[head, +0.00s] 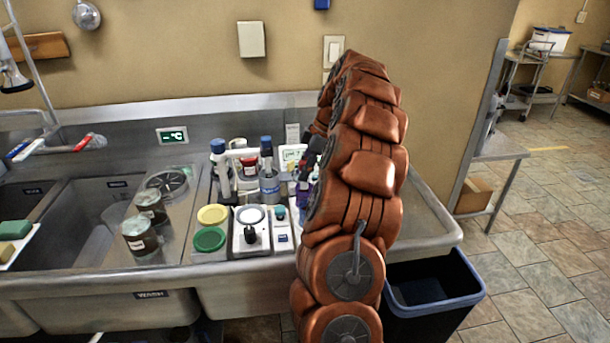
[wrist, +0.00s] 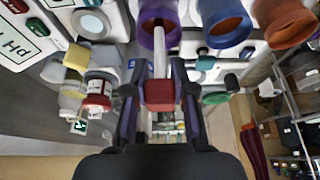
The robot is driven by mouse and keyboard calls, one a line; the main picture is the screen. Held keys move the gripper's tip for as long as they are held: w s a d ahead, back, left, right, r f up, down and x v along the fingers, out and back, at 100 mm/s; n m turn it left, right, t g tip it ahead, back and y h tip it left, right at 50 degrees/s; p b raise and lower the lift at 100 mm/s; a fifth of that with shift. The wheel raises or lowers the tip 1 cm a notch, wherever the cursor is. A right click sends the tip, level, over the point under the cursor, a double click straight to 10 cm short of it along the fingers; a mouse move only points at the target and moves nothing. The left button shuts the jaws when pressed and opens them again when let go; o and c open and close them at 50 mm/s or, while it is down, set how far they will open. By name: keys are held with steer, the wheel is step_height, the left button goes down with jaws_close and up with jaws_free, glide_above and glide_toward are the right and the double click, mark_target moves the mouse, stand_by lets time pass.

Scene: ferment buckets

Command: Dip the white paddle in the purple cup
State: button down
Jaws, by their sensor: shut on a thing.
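My gripper (wrist: 160,92) is shut on the white paddle (wrist: 161,55), around a dark red block at its handle end. The paddle's pale shaft points away from my gripper toward the purple cup (wrist: 145,12) at the top of the wrist view. The shaft's far end overlaps the cup's brownish mouth; I cannot tell how deep it is, or whether it touches the wall. In the head view my orange-brown arm hides most of the cup and the paddle; only a sliver of purple (head: 303,187) shows beside the arm.
A blue cup (wrist: 225,30) and an orange-brown cup (wrist: 283,22) stand close beside the purple one. A white stirrer-like device (head: 251,240), yellow lid (head: 212,214), green lid (head: 209,239) and several bottles crowd the counter. Two dark jars (head: 140,236) stand left; a sink lies beyond.

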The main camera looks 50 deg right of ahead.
steer(key=shift+r+p, duration=0.35)
steer(key=shift+r, duration=2.25)
